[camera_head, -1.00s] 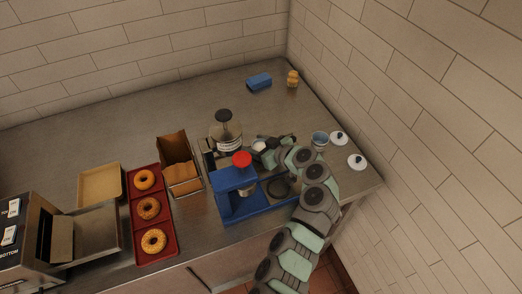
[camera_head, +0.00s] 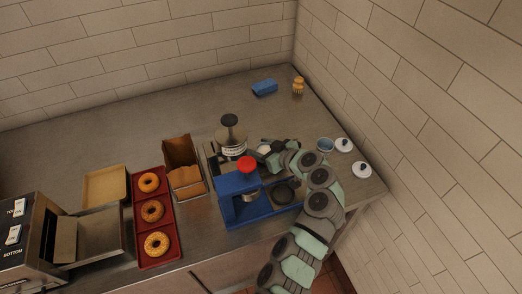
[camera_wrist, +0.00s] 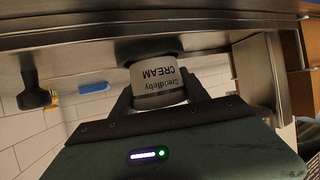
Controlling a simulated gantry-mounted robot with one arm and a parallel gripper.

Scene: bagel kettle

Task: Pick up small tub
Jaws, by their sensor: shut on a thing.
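The small tub (camera_wrist: 158,88) is white with a dark top or base and a label reading "Creidleby CREAM", upside down in the wrist view. My gripper (camera_wrist: 160,94) is shut on it, one finger on each side. I cannot tell from these frames whether the tub touches the counter.
A red tray (camera_head: 166,240) holds bagels. The back counter is mostly clear.

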